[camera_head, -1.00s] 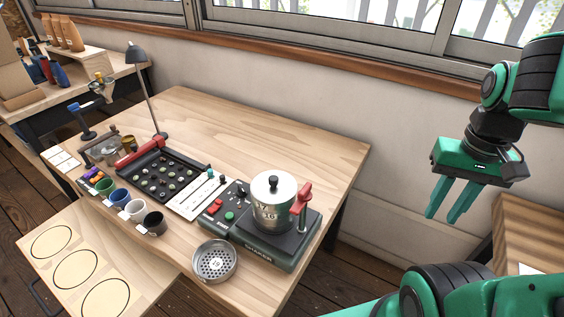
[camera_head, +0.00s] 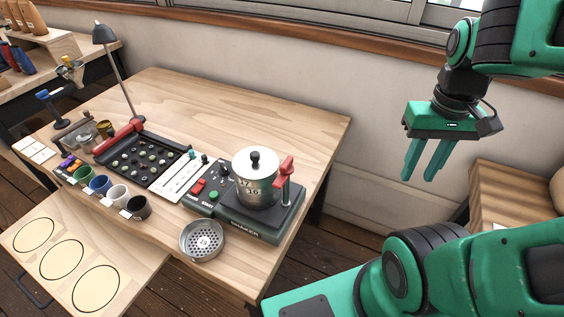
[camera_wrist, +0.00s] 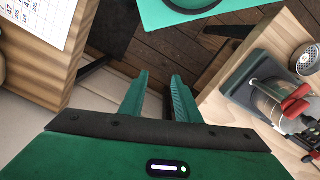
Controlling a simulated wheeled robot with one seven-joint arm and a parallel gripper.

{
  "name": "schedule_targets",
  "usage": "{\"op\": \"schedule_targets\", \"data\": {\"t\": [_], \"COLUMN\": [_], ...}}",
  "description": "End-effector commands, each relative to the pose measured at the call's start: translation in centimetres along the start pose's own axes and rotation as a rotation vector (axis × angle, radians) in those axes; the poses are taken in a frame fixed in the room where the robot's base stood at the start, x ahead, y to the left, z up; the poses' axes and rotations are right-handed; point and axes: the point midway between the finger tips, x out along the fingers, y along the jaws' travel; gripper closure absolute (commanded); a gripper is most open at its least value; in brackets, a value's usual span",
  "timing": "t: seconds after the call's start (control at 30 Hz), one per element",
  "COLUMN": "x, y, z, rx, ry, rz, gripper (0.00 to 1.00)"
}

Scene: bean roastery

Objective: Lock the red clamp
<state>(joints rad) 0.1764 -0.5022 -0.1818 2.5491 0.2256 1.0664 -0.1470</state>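In the wrist view the red clamp (camera_wrist: 296,107) is at the right edge, next to the clear-looking canister. My gripper (camera_head: 425,177) is open and empty, right of the table and well apart from the clamp. Its green fingers (camera_wrist: 160,98) show with a gap between them in the wrist view.
A round perforated metal dish (camera_head: 203,241) sits in front of the base. A bean tray with a red-handled bar (camera_head: 146,160), a white card and several cups (camera_head: 101,184) stand to the left. The back of the table is clear.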

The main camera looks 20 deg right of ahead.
Motion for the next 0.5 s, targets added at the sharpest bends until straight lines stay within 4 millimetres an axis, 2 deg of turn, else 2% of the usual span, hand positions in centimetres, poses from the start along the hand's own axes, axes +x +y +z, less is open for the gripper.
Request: {"op": "schedule_targets", "data": {"t": [0.17,0.3,0.5], "x": [-1.9,-3.7,-6.1], "y": [-3.7,-7.7,-14.5], "z": [-2.5,-3.9,-4.2], "rx": [-0.478,-0.898,-1.492], "ry": [0.011,0.014,0.004], "rz": [0.092,0.168,0.277], "gripper": [0.7,0.7,0.7]}}
